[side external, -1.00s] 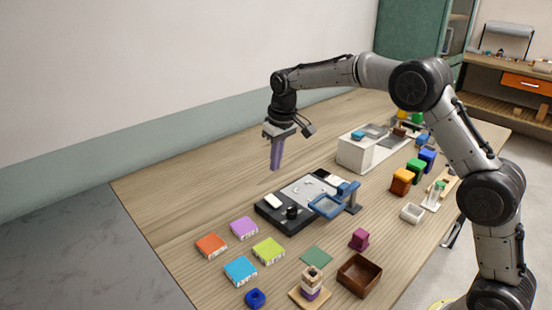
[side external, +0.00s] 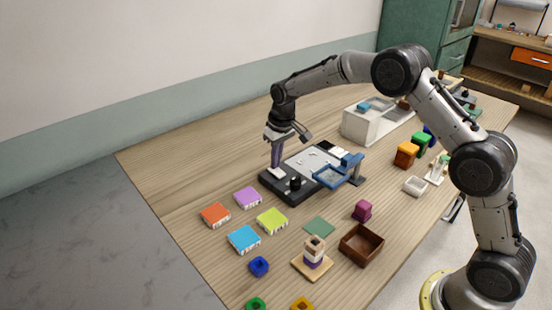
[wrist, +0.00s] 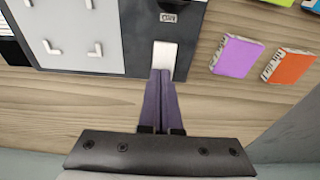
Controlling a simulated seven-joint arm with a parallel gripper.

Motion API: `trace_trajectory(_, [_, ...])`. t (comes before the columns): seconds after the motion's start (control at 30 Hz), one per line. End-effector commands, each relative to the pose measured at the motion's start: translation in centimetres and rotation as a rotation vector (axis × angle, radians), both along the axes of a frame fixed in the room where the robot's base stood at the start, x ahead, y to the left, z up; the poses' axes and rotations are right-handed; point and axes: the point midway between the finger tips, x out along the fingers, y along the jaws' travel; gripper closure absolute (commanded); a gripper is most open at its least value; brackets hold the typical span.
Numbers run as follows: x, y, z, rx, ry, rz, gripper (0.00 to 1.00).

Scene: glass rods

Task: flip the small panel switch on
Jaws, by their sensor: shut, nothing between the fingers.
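The black panel (side external: 283,193) lies on the wooden table, with a pale grey plate (side external: 305,163) on it. A white, flat rectangular piece, which looks like the switch (wrist: 165,55), sits near one edge of the black panel. My gripper (wrist: 161,74) has its two purple fingers shut together and empty. In the wrist view its tips are at the near edge of the white piece and partly overlap it; I cannot tell whether they touch. In the side view my gripper (side external: 275,166) points down over this end of the panel. A black knob (side external: 295,183) stands close by.
A blue frame-like part (side external: 331,177) stands at the panel's right side. Orange (side external: 215,215), purple (side external: 248,197), yellow-green and cyan blocks lie in front. A brown open box (side external: 361,244) is at the front right. Bare table lies left of the panel.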

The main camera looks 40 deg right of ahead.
Motion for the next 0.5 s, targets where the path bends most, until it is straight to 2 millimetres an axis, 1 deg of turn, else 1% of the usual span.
trace_trajectory(0.07, [0.05, 0.00, -0.14, 0.000, 0.001, 0.000, 1.00])
trace_trajectory(0.13, [0.32, -0.01, -0.74, 0.000, 0.002, 0.000, 1.00])
trace_trajectory(0.5, [-0.13, -0.01, -0.61, 0.000, 0.006, 0.000, 1.00])
